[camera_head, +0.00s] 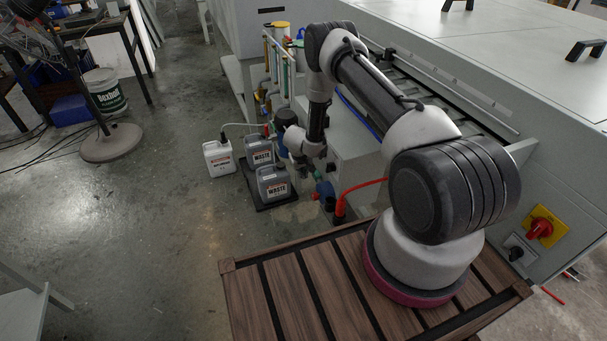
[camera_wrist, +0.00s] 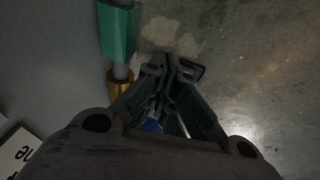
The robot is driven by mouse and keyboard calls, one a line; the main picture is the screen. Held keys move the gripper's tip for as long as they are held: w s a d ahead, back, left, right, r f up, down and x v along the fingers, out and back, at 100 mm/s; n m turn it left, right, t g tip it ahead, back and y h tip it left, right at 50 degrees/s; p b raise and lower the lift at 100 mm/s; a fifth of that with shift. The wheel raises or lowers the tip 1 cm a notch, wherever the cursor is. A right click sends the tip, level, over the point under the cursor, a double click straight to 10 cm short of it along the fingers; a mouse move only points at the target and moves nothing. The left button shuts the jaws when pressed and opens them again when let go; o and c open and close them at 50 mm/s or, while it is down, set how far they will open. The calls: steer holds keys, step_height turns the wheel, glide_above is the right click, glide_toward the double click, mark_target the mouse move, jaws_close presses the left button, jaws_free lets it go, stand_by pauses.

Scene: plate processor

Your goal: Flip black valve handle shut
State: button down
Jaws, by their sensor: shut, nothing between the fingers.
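My gripper (camera_wrist: 172,68) is shut and empty in the wrist view, with its fingertips together near the middle. A pipe with a teal sleeve (camera_wrist: 118,32) and a brass-coloured fitting (camera_wrist: 120,82) stands just left of the fingers. A small dark piece shows at the fingertips, but I cannot tell whether it is the black valve handle or part of a finger. A bit of blue (camera_wrist: 153,126) shows between the finger links. In the head view my arm reaches down beside the machine, and the gripper end is small and dark there. I cannot make out the black handle for sure.
Grey waste canisters (camera_head: 272,183) stand on a black tray by the machine, with a white canister (camera_head: 218,158) to their left. A red hose (camera_head: 362,187) runs near my arm. Coloured vertical tubes (camera_head: 272,65) stand behind.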

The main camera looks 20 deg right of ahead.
steer(key=v, duration=0.7)
steer(key=shift+r, duration=0.2)
steer(key=shift+s, duration=0.1)
